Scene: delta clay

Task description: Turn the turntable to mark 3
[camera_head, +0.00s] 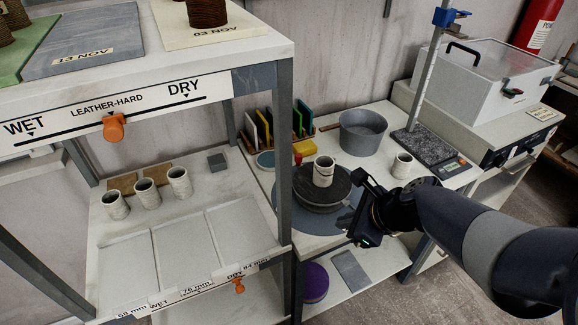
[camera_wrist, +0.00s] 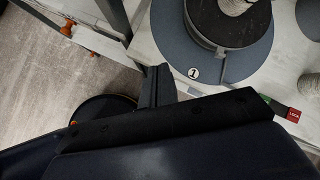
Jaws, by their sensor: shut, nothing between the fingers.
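The turntable has a black round top (camera_head: 336,196) above a wider blue-grey disc (camera_head: 312,222). A pale ringed cup (camera_head: 324,171) stands on the top. In the wrist view the black top (camera_wrist: 212,22) and blue-grey disc (camera_wrist: 245,68) show in part, with a round white label "1" (camera_wrist: 193,72) near the disc's edge. No mark 3 is legible in either view. My gripper (camera_head: 356,208) is beside the turntable's right side in the head view. Its shut, empty fingers (camera_wrist: 158,84) appear just outside the disc in the wrist view; I cannot tell whether they touch it.
A grey basin (camera_head: 362,133) stands behind the turntable. Another cup (camera_head: 402,165) and a scale (camera_head: 446,168) are to the right. A rack of coloured cards (camera_head: 278,128) and a yellow block (camera_head: 304,147) stand behind left. A shelf post (camera_head: 285,190) rises close on the left.

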